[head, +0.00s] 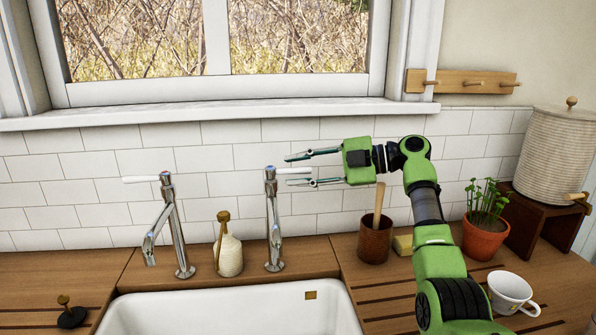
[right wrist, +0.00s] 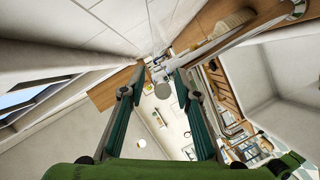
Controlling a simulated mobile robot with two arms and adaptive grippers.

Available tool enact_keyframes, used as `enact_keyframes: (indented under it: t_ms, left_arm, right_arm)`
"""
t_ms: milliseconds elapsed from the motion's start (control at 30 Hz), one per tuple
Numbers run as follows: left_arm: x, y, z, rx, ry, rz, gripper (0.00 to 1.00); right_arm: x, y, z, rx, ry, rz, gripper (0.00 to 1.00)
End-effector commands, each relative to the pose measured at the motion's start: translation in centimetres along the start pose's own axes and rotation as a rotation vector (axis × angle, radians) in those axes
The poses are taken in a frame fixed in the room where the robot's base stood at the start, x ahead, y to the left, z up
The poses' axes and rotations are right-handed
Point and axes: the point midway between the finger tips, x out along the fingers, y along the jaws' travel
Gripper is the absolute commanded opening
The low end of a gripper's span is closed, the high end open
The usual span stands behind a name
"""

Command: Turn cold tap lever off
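Two chrome taps stand behind the sink in the head view. The right tap (head: 273,225) has a white lever (head: 294,171) pointing right from its top. The left tap (head: 172,225) has a white lever (head: 141,179) pointing left. No hot or cold mark is readable. My right gripper (head: 287,170) is open at the right tap's lever, one finger above it and one below in the picture. Contact cannot be told. The right wrist view also shows its two fingers spread (right wrist: 160,78), with nothing clearly held between them. My left gripper is out of view.
A white sink (head: 230,312) lies in front of the taps. A soap bottle (head: 229,255) stands between them. A brown pot (head: 375,240), a plant pot (head: 485,238) and a white mug (head: 508,290) stand on the right counter near my arm. The tiled wall (head: 330,140) is close behind.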

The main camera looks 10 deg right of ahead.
Motion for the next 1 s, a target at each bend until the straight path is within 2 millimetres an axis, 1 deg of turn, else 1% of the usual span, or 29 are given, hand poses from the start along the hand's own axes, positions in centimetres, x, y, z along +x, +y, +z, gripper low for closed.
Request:
enact_keyframes:
  t_ms: [100,267,367,600,733,900,1000]
  left_arm:
    - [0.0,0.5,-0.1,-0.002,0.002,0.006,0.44]
    - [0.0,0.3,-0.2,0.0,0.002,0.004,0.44]
    - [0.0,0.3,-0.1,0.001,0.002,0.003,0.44]
    - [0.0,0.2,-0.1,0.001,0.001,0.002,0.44]
    - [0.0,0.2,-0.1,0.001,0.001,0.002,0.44]
    - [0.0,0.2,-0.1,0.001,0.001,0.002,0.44]
    - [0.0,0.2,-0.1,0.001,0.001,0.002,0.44]
  right_arm:
    - [0.0,-0.1,0.0,0.001,0.0,-0.002,0.3]
    - [-0.4,-0.1,0.1,0.001,-0.002,-0.002,0.3]
    - [-1.7,-0.1,0.2,0.001,-0.004,-0.002,0.3]
    - [-6.7,-0.1,0.1,0.001,-0.004,-0.001,0.3]
    - [-9.3,0.0,0.1,0.001,-0.004,0.0,0.3]
    - [-11.3,-0.1,0.1,0.002,-0.002,-0.001,0.3]
    - [-11.8,-0.1,0.1,0.001,0.0,-0.002,0.3]
